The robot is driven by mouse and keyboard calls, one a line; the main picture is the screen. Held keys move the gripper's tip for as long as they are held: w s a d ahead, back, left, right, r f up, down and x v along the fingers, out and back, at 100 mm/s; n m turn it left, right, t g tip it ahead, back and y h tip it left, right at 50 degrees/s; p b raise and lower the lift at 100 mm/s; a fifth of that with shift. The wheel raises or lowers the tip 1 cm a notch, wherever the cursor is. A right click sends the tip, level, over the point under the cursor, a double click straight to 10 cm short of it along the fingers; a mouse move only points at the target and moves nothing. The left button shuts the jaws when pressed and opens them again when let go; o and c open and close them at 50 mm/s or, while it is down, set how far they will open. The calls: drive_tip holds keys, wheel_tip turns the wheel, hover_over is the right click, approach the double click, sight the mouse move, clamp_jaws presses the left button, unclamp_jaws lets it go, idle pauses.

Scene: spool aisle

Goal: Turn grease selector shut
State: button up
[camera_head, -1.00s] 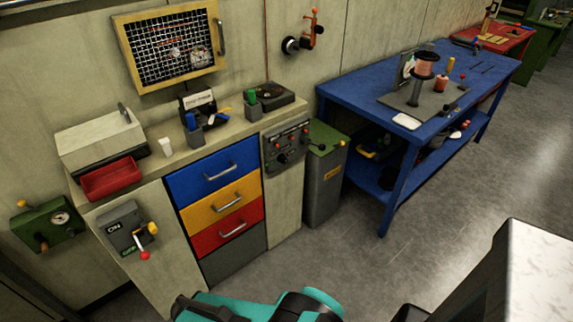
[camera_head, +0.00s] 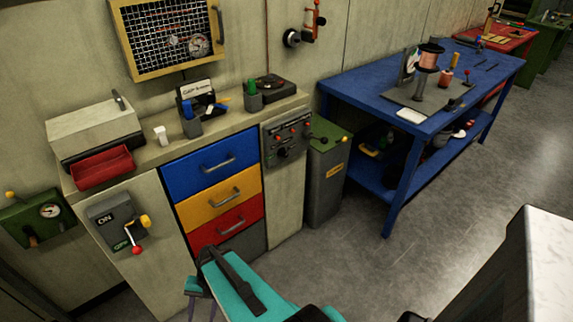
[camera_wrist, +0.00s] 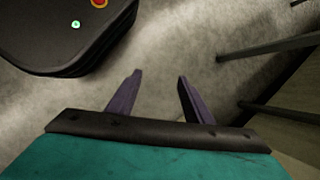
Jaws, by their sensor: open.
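No label that I can read names a grease selector, so I cannot tell which control it is. A green box (camera_head: 42,219) with a round gauge, a yellow knob and a brown handle is on the wall at the far left. A dark panel (camera_head: 287,139) with several knobs is right of the drawers. My gripper (camera_wrist: 158,75) is open and empty in the wrist view, above bare floor. In the head view its purple fingers are low, in front of the drawers, apart from these controls.
Blue, yellow and red drawers (camera_head: 219,198) are shut. A red tray (camera_head: 102,169) and small items stand on the counter. A wall valve (camera_head: 303,36) is above. A green-lidded grey bin (camera_head: 326,180) and a blue table (camera_head: 398,150) stand right. Floor between is clear.

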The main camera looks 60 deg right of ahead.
drive_tip(key=w+d+r+m+t+b, duration=0.3)
drive_tip(key=w+d+m+t+b, duration=0.4)
drive_tip(key=d, duration=0.7)
drive_tip(key=m+t+h+b, duration=1.1)
drive_tip(key=m, duration=1)
approach(286, 155)
drive_tip(key=v, duration=0.5)
drive_tip(key=shift+w+r, duration=0.15)
drive_tip(key=shift+r, duration=0.05)
drive_tip(key=shift+w, duration=0.15)
drive_tip(key=x, duration=0.6)
drive_tip(key=b+x, duration=0.1)
drive_tip(key=x, duration=0.6)
drive_tip(key=shift+w+d+f, duration=0.2)
drive_tip(key=shift+w, duration=0.05)
